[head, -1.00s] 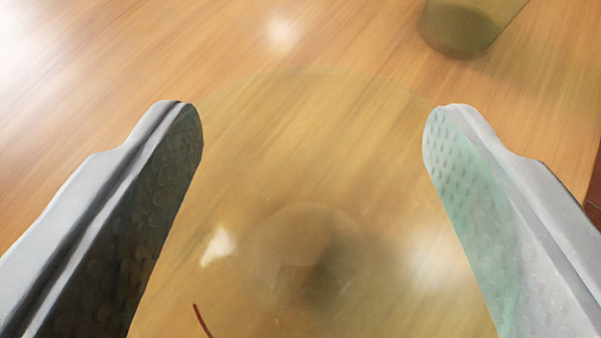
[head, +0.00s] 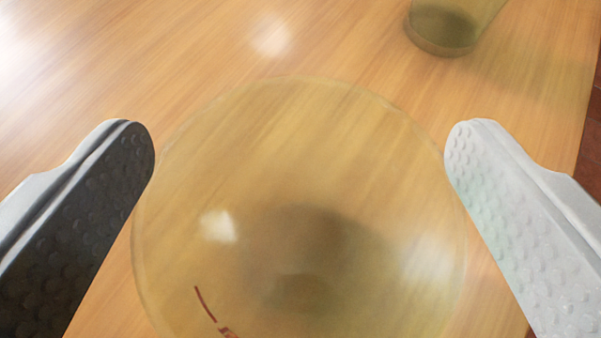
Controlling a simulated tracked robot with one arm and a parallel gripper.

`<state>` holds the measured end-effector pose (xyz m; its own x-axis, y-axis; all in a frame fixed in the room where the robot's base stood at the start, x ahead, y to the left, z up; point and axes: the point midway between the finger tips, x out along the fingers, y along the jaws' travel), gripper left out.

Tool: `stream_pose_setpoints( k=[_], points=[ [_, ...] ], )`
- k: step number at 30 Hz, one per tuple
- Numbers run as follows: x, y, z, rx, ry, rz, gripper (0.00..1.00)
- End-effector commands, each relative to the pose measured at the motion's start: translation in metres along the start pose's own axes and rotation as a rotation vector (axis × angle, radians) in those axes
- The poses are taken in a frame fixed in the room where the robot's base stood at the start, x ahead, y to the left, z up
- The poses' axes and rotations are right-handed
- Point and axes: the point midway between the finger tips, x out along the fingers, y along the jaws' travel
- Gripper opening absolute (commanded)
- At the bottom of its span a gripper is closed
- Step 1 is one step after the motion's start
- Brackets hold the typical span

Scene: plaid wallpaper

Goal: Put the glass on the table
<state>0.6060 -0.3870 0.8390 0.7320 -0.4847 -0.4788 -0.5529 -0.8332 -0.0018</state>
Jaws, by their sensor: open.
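A large, see-through yellowish glass (head: 300,130) with a small red mark fills the lower middle of the head view. It is on or just above the wooden table (head: 150,70); from this angle I cannot tell whether it touches it. My gripper (head: 300,150) is open, with one finger on each side of the glass. The left finger is dark and the right finger is pale. The right fingertip is very close to the glass rim. The lower edge of the glass is cut off by the picture.
A second greenish see-through glass (head: 443,30) stands on the table at the top right, partly cut off. The table's right edge shows at the far right, with reddish floor (head: 590,140) beyond. The table's upper left is clear.

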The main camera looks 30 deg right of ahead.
Motion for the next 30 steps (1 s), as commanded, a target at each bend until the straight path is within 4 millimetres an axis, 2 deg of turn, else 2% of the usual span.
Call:
stream_pose_setpoints(
  k=[12,18,24,30],
  points=[
    [-0.067,0.000,-0.001,0.000,0.000,0.000,0.84],
    [-0.093,-0.001,0.000,-0.001,-0.002,-0.001,0.84],
    [-0.107,0.000,0.000,0.000,0.000,0.000,0.84],
    [-0.110,0.000,0.000,0.000,0.000,0.000,0.84]
  ],
)
